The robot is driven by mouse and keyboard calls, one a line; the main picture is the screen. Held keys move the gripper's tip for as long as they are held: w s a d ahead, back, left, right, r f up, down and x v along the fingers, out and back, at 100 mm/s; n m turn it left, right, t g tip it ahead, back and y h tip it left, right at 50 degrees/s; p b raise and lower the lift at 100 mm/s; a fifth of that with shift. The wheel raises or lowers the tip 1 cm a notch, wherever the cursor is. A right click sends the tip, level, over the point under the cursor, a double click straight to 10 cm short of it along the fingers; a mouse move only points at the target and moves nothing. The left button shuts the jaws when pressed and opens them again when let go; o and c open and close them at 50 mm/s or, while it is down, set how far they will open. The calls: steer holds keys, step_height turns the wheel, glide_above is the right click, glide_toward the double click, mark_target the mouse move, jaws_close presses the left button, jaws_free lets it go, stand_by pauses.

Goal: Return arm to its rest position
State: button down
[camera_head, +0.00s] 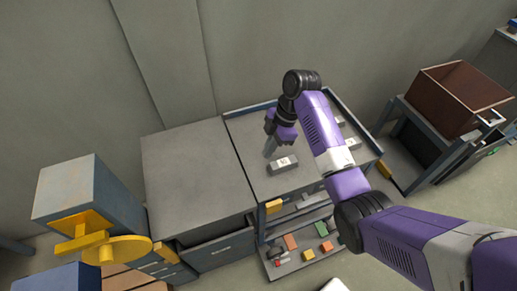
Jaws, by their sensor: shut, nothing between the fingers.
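My arm, purple and grey with black joints, reaches from the lower right over a grey workbench (245,120) with a raised rim. My gripper (270,150) points down above the left part of this bench, near a small light grey block with a dark mark (283,164). The fingers are shut with nothing between them. I cannot tell exactly how high the fingertips are above the bench top. More small grey blocks (352,143) lie on the right side of the bench, partly behind my arm.
A bare grey cabinet top (190,165) adjoins the bench on the left. A lower shelf (285,268) holds several coloured blocks. A grey machine with a yellow wheel (128,249) stands at the lower left. A brown open box (458,98) sits on a stand at the right. A wall closes the back.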

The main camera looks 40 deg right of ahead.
steer(key=shift+r, duration=0.15)
steer(key=w+d+r+m+t+h, duration=0.2)
steer(key=w+r+m+t+h, duration=0.25)
steer(key=w+m+t, duration=0.5)
steer(key=s+a+r+m+t, duration=0.1)
steer(key=s+a+r, duration=0.2)
steer(key=s, duration=1.1)
steer(key=s+a+r+m+t, duration=0.1)
steer(key=s+a+r+m, duration=0.1)
steer(key=s+a, duration=0.6)
steer(key=s+a+r+m+t, duration=0.2)
steer(key=s+a+r, duration=0.2)
steer(key=s, duration=1.7)
steer(key=shift+s+a+r+y, duration=0.2)
steer(key=shift+a+y, duration=0.25)
steer(key=shift+a, duration=0.6)
